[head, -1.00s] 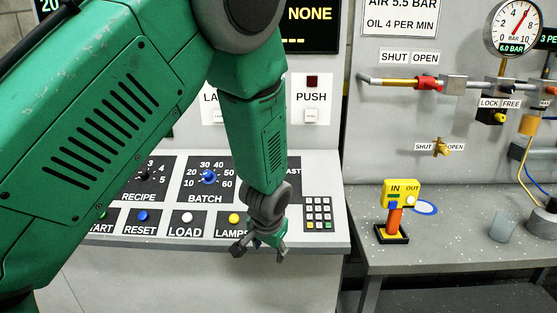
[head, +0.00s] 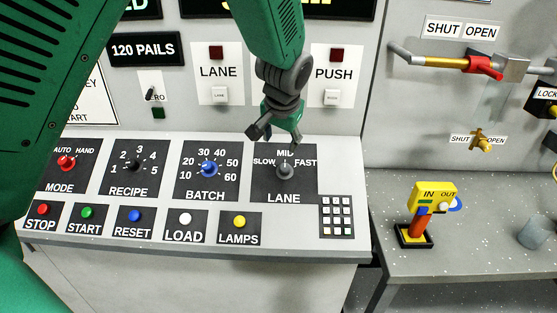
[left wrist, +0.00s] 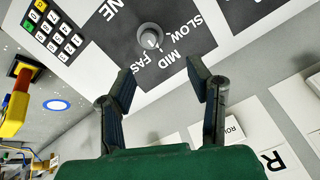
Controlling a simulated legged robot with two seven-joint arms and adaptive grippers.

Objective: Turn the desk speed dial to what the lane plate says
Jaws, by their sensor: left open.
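The grey lane speed dial (head: 285,171) is on the desk's dark LANE plate (head: 262,190), marked SLOW, MID and FAST. The same dial (left wrist: 150,37) shows beyond the fingertips in the left wrist view. I cannot tell surely which mark its pointer is at. My left gripper (head: 276,135) is open and empty above and behind the dial, apart from it. Its two spread fingers (left wrist: 161,75) show in the left wrist view with the dial uncovered. A wall plate reading LANE (head: 219,72) shows no speed word. My right gripper is not in view.
The batch dial (head: 209,169) is left of the lane dial, and a keypad (head: 337,215) is at its lower right. Coloured push buttons line the front edge. A yellow IN/OUT device (head: 432,197) stands on the right bench. My arm hides part of the wall panel.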

